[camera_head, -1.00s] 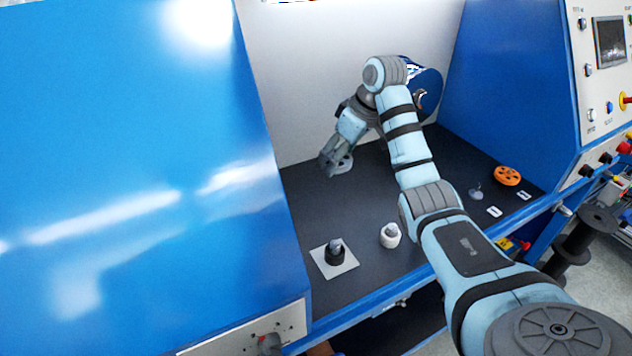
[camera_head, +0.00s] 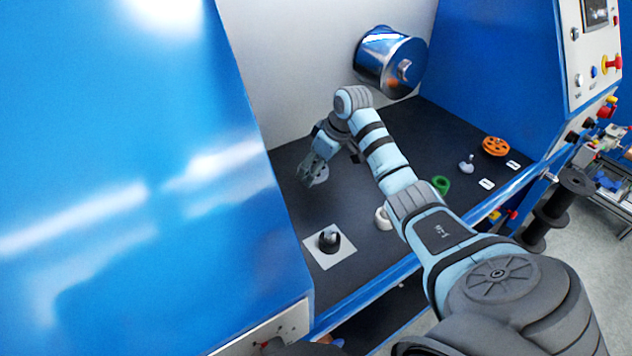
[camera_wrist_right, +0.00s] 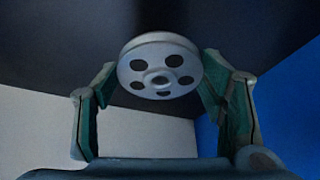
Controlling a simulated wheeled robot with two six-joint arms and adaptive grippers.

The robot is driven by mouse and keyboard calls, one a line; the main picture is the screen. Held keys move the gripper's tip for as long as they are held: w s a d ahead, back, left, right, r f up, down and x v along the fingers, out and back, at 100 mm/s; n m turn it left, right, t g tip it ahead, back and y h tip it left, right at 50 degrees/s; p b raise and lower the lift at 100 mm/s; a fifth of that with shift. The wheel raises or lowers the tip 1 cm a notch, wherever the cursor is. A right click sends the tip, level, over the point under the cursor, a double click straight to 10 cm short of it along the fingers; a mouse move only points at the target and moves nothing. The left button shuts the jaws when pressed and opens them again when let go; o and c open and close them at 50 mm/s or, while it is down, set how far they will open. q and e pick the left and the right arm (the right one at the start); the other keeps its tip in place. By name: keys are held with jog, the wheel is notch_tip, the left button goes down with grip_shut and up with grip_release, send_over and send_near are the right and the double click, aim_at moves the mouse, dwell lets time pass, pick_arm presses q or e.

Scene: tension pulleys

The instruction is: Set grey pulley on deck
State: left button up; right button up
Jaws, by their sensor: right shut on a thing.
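The grey pulley (camera_wrist_right: 160,68), a round disc with several holes and a centre hub, sits between the fingers of my right gripper (camera_wrist_right: 160,85) in the right wrist view. The fingers are closed on its sides. In the head view my right gripper (camera_head: 312,180) points down over the left rear part of the dark deck (camera_head: 290,163), and part of the grey pulley (camera_head: 322,175) shows behind the fingers. I cannot tell whether the pulley touches the deck. My left gripper is not in view.
A black post on a white square plate (camera_head: 343,257) stands at the deck's front left. A white roller (camera_head: 382,222), a green ring (camera_head: 441,184), a small grey peg (camera_head: 467,163) and an orange pulley (camera_head: 495,147) lie to the right. A shiny drum (camera_head: 385,60) juts from the back wall.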

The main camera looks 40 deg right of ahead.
aim_at(316, 190)
jog(key=f, duration=0.4)
jog(key=shift+s+a+f+b, duration=0.1)
jog(key=shift+s+f+b, duration=0.1)
jog(key=shift+f+b, duration=0.2)
jog(key=o, duration=1.3)
jog(key=p+v, duration=0.2)
jog(key=v, duration=1)
jog(key=shift+r, duration=0.1)
